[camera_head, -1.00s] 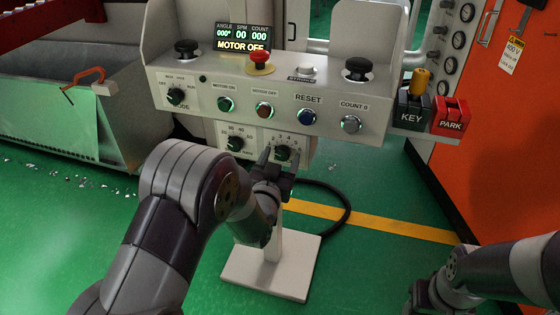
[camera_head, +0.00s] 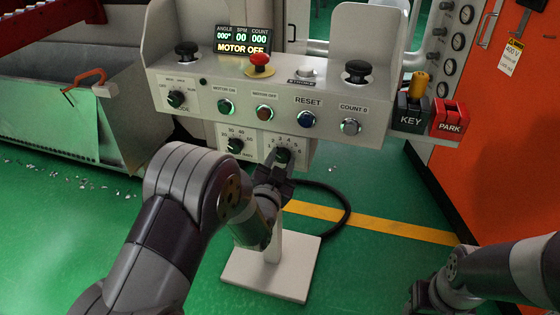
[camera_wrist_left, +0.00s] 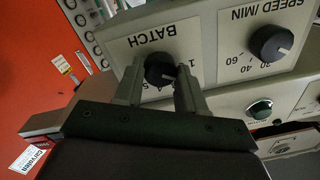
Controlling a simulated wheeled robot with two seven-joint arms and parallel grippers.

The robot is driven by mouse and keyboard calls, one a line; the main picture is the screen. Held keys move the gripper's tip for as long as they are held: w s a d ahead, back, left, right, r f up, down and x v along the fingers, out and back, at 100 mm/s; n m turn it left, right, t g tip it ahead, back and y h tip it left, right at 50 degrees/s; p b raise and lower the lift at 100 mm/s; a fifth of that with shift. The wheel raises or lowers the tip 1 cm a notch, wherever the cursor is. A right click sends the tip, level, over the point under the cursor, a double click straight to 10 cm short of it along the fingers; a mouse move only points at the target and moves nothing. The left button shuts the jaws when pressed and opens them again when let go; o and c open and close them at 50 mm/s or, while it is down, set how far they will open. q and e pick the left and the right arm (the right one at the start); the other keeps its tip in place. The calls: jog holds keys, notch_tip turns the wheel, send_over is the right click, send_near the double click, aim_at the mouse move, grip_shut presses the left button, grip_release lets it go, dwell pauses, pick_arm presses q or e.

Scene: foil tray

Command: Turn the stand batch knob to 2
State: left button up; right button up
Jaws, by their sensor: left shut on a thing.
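The batch knob (camera_wrist_left: 160,69) is black and round, on a white plate marked BATCH in the left wrist view, which shows it upside down. In the head view the knob (camera_head: 283,155) is on the lower right plate of the control stand (camera_head: 205,130), partly hidden by my gripper. My left gripper (camera_wrist_left: 160,84) is shut on the knob, one finger on each side. It also shows in the head view (camera_head: 273,168). The knob's white mark points toward the numbers, but the exact setting is hard to read. My right gripper (camera_head: 425,298) is at the lower right, away from the stand.
A speed knob (camera_head: 235,145) sits just left of the batch knob. Above are a row of buttons, a red emergency stop (camera_head: 260,64) and a display (camera_head: 242,39) reading MOTOR OFF. KEY and PARK holders (camera_head: 449,118) are at the right. A black cable (camera_head: 340,205) hangs behind the stand.

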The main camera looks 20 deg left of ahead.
pick_arm(q)
jog(key=shift+m, duration=1)
jog(key=o, duration=1.1)
jog(key=shift+c, duration=0.2)
jog(key=shift+s+p, duration=0.35)
jog(key=s+p, duration=0.3)
jog(key=s, duration=0.9)
jog(key=shift+f, duration=0.15)
